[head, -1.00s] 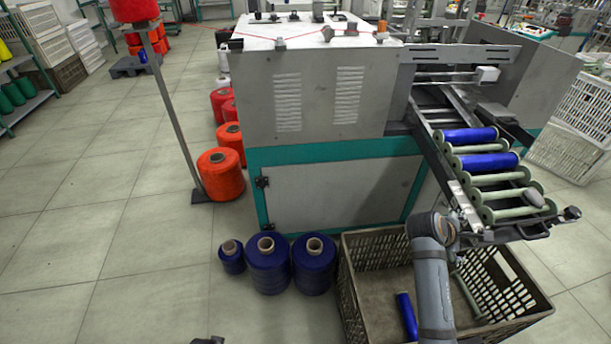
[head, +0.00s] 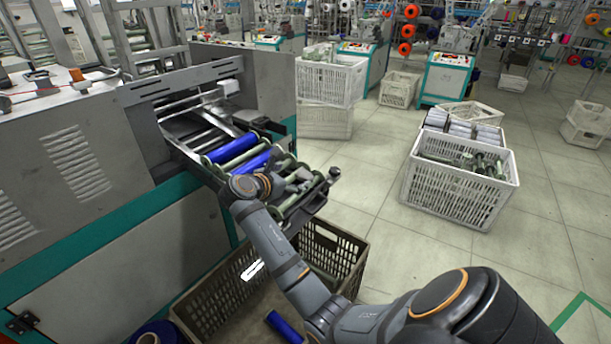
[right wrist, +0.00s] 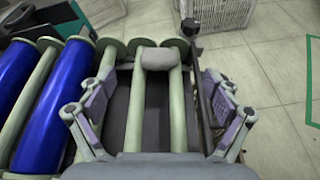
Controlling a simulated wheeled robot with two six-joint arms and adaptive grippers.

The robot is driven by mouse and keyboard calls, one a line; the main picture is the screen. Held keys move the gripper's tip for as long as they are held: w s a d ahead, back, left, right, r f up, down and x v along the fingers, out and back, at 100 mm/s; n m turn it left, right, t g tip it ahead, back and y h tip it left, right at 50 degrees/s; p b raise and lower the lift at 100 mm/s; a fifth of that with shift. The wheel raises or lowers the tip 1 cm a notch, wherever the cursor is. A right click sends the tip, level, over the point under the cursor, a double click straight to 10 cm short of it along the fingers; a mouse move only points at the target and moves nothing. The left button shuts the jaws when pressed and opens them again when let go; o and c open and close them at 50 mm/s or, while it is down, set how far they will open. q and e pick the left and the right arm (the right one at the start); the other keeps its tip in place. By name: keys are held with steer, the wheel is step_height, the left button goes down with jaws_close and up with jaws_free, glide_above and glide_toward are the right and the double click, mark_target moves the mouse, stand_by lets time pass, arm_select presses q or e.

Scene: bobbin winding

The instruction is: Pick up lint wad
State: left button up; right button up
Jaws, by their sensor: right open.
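The lint wad (right wrist: 160,58) is a small grey rounded lump. In the right wrist view it lies across two pale green empty bobbins (right wrist: 178,110) at the end of the rack. My right gripper (right wrist: 157,100) is open above these bobbins. Its two purple-padded fingers stand apart to the left and right, with the wad ahead of them, midway between, and nothing held. In the head view my right arm reaches over the rack, and its wrist hides much of the gripper. My left gripper is not in view.
Blue wound bobbins (head: 237,148) lie on the rack to the left of the gripper. A brown crate (head: 335,250) with a blue bobbin (head: 285,326) stands below the rack.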

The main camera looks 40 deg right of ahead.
mark_target(305, 174)
steer(key=b+x, duration=0.1)
steer(key=x, duration=0.2)
steer(key=f+x, duration=0.1)
steer(key=x, duration=0.2)
steer(key=shift+d+b, duration=0.15)
steer(key=shift+b, duration=0.25)
steer(key=shift+w+d+f, duration=0.15)
steer(key=shift+w+d, duration=0.05)
steer(key=shift+d, duration=0.25)
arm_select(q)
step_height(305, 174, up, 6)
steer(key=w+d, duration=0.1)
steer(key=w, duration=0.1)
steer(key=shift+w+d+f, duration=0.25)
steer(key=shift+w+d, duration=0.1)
arm_select(e)
steer(key=c, duration=0.8)
